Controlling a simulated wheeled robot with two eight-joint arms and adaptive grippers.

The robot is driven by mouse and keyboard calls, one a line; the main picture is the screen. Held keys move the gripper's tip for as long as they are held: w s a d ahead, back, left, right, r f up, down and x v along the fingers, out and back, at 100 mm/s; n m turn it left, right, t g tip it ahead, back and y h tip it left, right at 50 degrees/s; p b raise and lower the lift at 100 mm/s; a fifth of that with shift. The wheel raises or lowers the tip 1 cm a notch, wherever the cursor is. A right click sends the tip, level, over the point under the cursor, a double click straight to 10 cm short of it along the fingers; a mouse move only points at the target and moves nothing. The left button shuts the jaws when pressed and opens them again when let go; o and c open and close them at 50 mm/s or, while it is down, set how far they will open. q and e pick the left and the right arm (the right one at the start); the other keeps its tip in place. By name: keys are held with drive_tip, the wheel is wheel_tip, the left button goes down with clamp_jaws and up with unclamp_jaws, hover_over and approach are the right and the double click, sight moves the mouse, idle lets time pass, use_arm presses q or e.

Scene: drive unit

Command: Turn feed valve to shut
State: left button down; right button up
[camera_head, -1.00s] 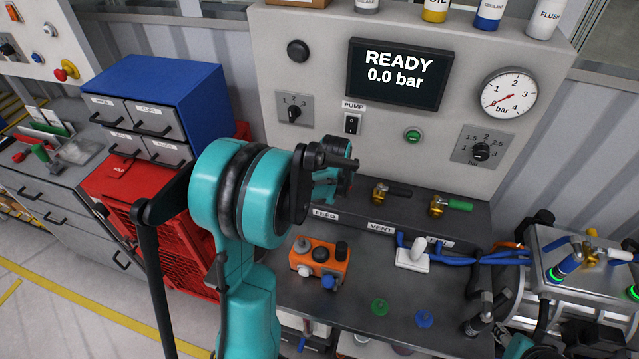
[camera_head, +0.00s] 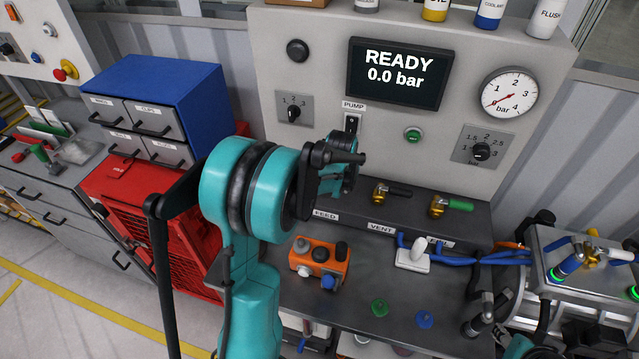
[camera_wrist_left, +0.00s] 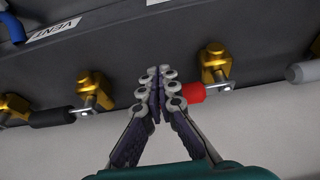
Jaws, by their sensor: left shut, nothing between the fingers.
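My left gripper (camera_wrist_left: 156,76) is shut and empty in the left wrist view. Its fingertips are beside the free end of a red lever handle (camera_wrist_left: 192,93), which partly passes behind them; I cannot tell whether they touch. The red handle sits on a brass valve (camera_wrist_left: 215,62), which looks like the feed valve, though its label is not in the wrist view. In the head view the FEED label (camera_head: 325,215) shows below my left wrist, and my arm hides the red-handled valve.
A black-handled brass valve (camera_head: 380,192) and a green-handled one (camera_head: 439,206) stand to the right. The display (camera_head: 397,74) reads READY, 0.0 bar. An orange block (camera_head: 320,262) and a white valve-like part (camera_head: 412,254) are on the bench.

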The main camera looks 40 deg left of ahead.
use_arm(q)
drive_tip(key=shift+s+d, duration=0.1)
drive_tip(key=shift+s, duration=0.6)
drive_tip(key=w+p+v, duration=0.1)
drive_tip(key=p+v, duration=0.4)
drive_tip(key=v, duration=0.3)
drive_tip(key=shift+p, duration=0.3)
drive_tip(key=shift+r, duration=0.1)
drive_tip(key=s+d+f+m+t+b, duration=0.1)
drive_tip(key=s+d+f+b, duration=0.1)
drive_tip(key=s+d+b, duration=0.4)
drive_tip(key=s+d+f+m+t+h+b, duration=0.1)
drive_tip(key=s+d+b, duration=0.5)
drive_tip(key=s, duration=0.8)
drive_tip(key=shift+d+f+m+t+b, duration=0.4)
drive_tip(key=shift+d+f+m+t, duration=0.35)
drive_tip(key=shift+d, duration=0.45)
